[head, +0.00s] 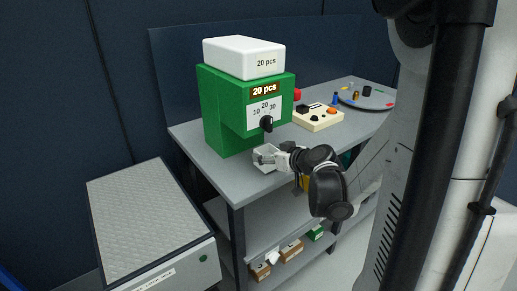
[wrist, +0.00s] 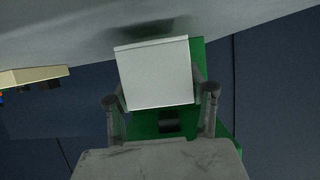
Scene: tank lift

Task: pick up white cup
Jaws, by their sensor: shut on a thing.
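The white cup (head: 264,157) is a small, pale, square-sided container at the front edge of the grey table, in front of the green dispenser. My gripper (head: 279,155) reaches it from the right and is shut on it. In the wrist view the cup (wrist: 155,75) shows as a flat, pale square between the two fingers of my gripper (wrist: 160,96), one finger at each side. A dark shadow lies on the table surface beyond the cup. I cannot tell whether the cup touches the table.
The green dispenser (head: 224,125) with a black knob carries a white box (head: 243,57) marked "20 pcs". A beige control box (head: 318,119) and a round tray (head: 384,101) stand further right on the table (head: 205,160). A grey-topped platform (head: 145,210) is at left.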

